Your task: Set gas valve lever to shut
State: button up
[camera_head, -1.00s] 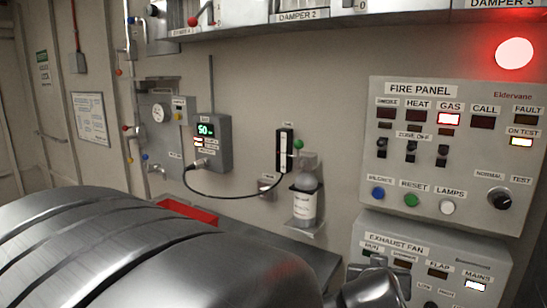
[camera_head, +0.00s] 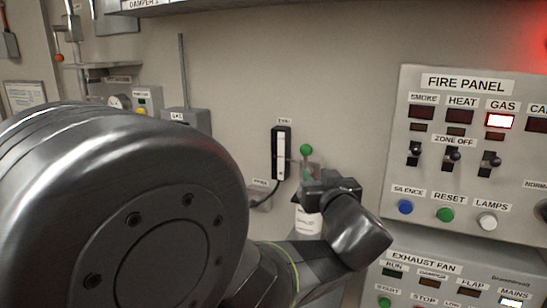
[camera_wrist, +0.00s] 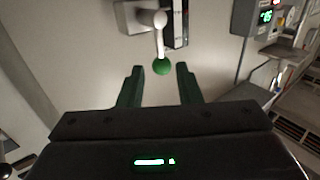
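A lever with a green ball knob (camera_head: 306,150) sticks out from the wall beside a black-and-white upright gauge (camera_head: 281,153). In the wrist view its pale rod runs from a wall mount down the picture to the green knob (camera_wrist: 161,66). I cannot read a label naming it the gas valve. My gripper (camera_wrist: 160,70) is open, its two green fingers on either side of the knob, with a gap on each side. In the head view my gripper (camera_head: 310,172) is just below the knob, partly hidden by my wrist.
The fire panel (camera_head: 432,168) is right of my arm, its GAS lamp lit red. A bottle (camera_head: 307,221) hangs on the wall below my gripper. The grey box (camera_head: 187,118) is partly hidden by my arm. Bare wall lies above the gauge.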

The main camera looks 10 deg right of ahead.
aim_at(306, 162)
jog(key=w, duration=1.1)
jog(key=shift+w+d+p, duration=0.15)
jog(key=shift+d+p, duration=0.15)
jog(key=shift+c, duration=0.2)
grip_shut()
